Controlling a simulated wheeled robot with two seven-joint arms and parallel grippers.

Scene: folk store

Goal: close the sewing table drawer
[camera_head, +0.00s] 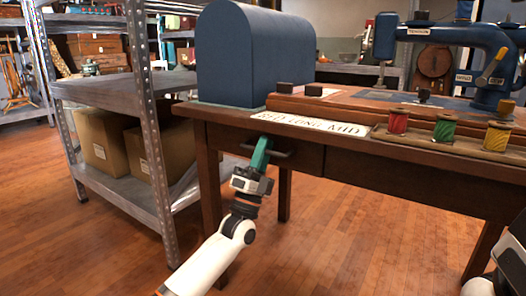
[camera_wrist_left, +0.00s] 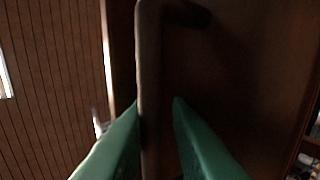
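The sewing table (camera_head: 420,185) is dark wood and stands at the right. Its drawer (camera_head: 308,158) has a dark front under the tabletop. How far out the drawer stands is hard to tell. A dark bar handle (camera_head: 280,154) is on the front; in the left wrist view the handle (camera_wrist_left: 150,60) runs upright before the drawer front (camera_wrist_left: 245,75). My left gripper (camera_head: 264,146) has green fingers at the handle. In the wrist view its fingers (camera_wrist_left: 157,100) are apart, with the bar between them, closer to the left finger. My right gripper is out of view.
On the tabletop are a blue domed cover (camera_head: 255,55), a blue sewing machine (camera_head: 445,38) and thread spools (camera_head: 445,128). A metal shelf (camera_head: 125,92) with cardboard boxes (camera_head: 103,140) stands close on the left. The wooden floor (camera_head: 335,250) in front is clear.

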